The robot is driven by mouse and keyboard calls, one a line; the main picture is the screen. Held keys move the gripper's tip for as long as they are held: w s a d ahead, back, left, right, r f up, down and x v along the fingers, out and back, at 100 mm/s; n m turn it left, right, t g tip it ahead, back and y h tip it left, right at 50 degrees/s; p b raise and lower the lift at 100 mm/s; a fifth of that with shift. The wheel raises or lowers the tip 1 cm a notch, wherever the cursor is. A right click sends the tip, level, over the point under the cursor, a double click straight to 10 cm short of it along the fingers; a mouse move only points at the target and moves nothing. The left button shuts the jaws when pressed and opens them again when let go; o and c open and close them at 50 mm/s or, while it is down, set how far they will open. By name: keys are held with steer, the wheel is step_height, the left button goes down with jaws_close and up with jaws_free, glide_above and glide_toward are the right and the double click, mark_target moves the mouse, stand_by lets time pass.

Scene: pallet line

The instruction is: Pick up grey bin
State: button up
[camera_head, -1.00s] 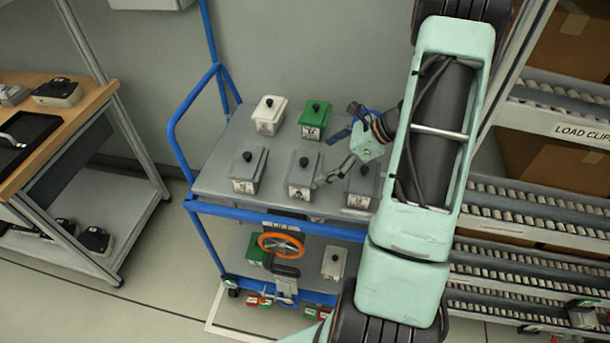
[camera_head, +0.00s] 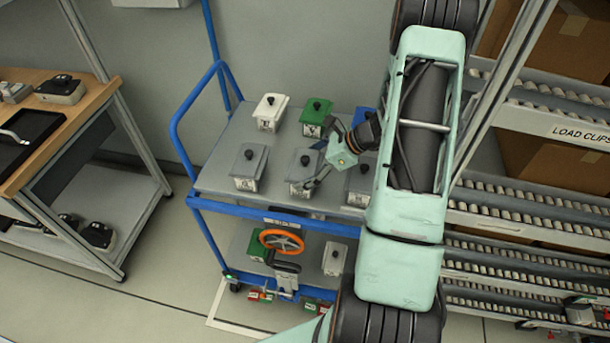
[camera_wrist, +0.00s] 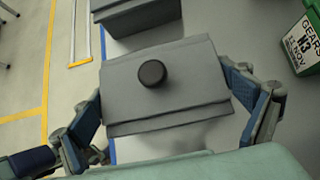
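A grey lidded bin (camera_head: 301,173) with a black knob stands in the middle of the front row on the cart's top shelf. My gripper (camera_head: 317,166) is at this bin, coming from the right. In the wrist view the grey bin's lid (camera_wrist: 185,82) fills the middle, and the fingers of my gripper (camera_wrist: 165,95) are spread on its two sides. The fingers look very close to the lid edges; I cannot tell whether they touch. Other grey bins stand to the left (camera_head: 249,168) and right (camera_head: 359,188), the right one partly hidden by my arm.
A white bin (camera_head: 269,113), a green bin (camera_head: 315,117) and a partly hidden blue bin (camera_head: 362,116) stand behind. The blue-framed cart (camera_head: 215,178) has more bins below. A workbench (camera_head: 75,105) is at left, roller racks (camera_head: 545,205) at right.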

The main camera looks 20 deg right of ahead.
steer(key=c, duration=1.1)
step_height(320, 180, up, 10)
steer(key=shift+r+b, duration=0.1)
steer(key=shift+b, duration=0.3)
steer(key=a+r+m+t+h, duration=0.1)
steer(key=a+r+m, duration=0.1)
steer(key=a+r, duration=0.1)
steer(key=a+r+m+t+h, duration=0.1)
steer(key=a+r+m+h, duration=0.1)
steer(key=r, duration=0.4)
steer(key=a+r+m+t+h, duration=0.1)
steer(key=a+r+m, duration=0.2)
steer(key=a+r, duration=0.2)
steer(key=shift+w+a+r+m+t+h+p, duration=0.2)
steer(key=shift+a+m+t+h+p, duration=0.1)
steer(key=shift+m+h, duration=0.1)
